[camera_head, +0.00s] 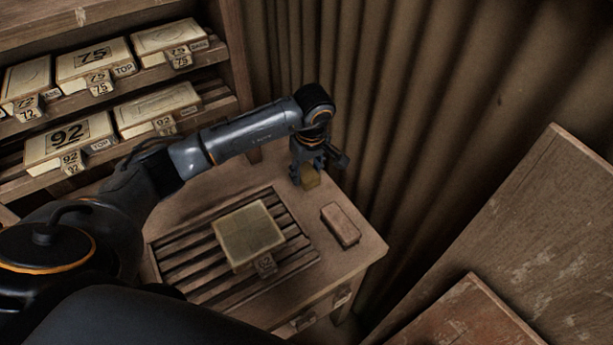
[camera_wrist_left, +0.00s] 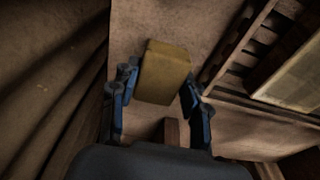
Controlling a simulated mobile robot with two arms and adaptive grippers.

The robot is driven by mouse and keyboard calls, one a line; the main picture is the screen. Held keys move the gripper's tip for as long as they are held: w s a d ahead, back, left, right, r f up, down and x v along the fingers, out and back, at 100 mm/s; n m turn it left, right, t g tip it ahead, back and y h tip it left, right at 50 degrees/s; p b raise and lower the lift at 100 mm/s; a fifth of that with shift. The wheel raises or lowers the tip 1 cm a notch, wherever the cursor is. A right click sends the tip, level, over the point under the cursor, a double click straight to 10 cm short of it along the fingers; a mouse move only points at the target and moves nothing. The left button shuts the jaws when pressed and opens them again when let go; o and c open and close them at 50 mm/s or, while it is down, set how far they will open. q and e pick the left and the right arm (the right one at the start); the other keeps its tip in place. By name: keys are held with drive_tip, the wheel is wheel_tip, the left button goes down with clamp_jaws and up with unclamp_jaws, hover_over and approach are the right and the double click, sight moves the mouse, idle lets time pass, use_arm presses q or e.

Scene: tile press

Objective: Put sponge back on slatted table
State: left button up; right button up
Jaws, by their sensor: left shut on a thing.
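The yellow-brown sponge (camera_head: 311,178) is at the far right corner of the slatted table (camera_head: 166,262). My left gripper (camera_head: 309,172) reaches down over that corner and is shut on the sponge. In the left wrist view the sponge (camera_wrist_left: 164,72) sits between the two blue-grey fingers of the left gripper (camera_wrist_left: 160,84). I cannot tell whether the sponge touches the tabletop or hangs just above it. My right gripper is not in view.
Shelves with numbered boxes (camera_head: 68,140) stand at the left.

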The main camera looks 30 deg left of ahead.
sight(307, 180)
use_arm(q)
wheel_tip(307, 180, down, 3)
drive_tip(key=shift+w+f+p, duration=0.1)
drive_tip(key=shift+p, duration=0.6)
drive_tip(key=shift+f, duration=0.15)
drive_tip(key=shift+f, duration=0.1)
drive_tip(key=shift+f+b, duration=0.15)
drive_tip(key=shift+b, duration=0.15)
drive_tip(key=o, duration=1)
